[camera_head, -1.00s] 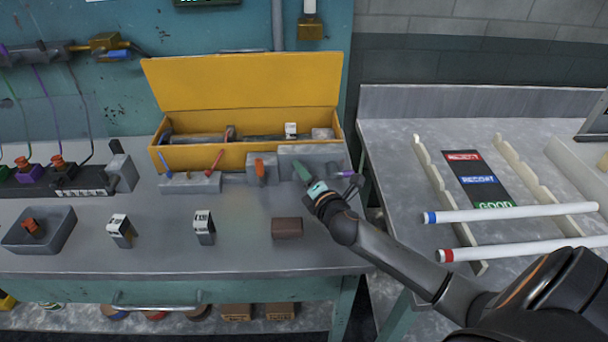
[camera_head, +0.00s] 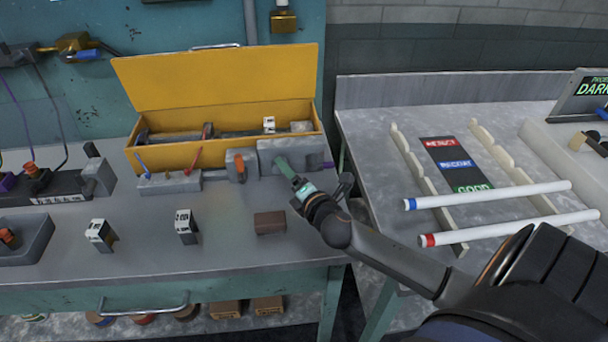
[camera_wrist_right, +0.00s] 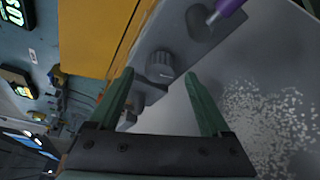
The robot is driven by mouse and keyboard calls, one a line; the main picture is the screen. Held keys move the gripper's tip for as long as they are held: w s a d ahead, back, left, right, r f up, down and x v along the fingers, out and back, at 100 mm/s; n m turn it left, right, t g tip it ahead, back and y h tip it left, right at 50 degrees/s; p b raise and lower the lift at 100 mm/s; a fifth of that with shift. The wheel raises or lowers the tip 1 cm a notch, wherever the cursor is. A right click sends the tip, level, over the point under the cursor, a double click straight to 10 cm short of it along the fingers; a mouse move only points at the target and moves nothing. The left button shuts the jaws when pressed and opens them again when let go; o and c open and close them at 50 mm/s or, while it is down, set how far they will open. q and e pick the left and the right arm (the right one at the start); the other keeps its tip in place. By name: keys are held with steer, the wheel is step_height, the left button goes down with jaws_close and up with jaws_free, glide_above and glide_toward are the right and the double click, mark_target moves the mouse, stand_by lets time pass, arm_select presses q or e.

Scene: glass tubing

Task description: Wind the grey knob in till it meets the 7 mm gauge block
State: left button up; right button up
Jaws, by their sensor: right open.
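The grey knob (camera_wrist_right: 160,66) is ridged and sits on the side of a grey fixture block, seen in the right wrist view. That block (camera_head: 288,152) stands in front of the yellow box in the head view, where I cannot make out the knob behind my fingers. My right gripper (camera_wrist_right: 160,74) is open with two green fingers, their tips on either side of the knob in the picture; I see no contact. It also shows in the head view (camera_head: 284,166). Two white-topped blocks (camera_head: 101,234) (camera_head: 186,226) stand on the bench, labels unreadable. My left gripper is out of view.
A purple handle (camera_wrist_right: 226,10) projects beside the knob. The yellow box (camera_head: 220,75) stands behind, holding another white-topped block (camera_head: 269,124). A brown block (camera_head: 270,222) lies in front. White tubes (camera_head: 490,195) rest on racks at right.

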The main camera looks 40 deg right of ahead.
steer(key=v, duration=0.9)
stand_by(0.4)
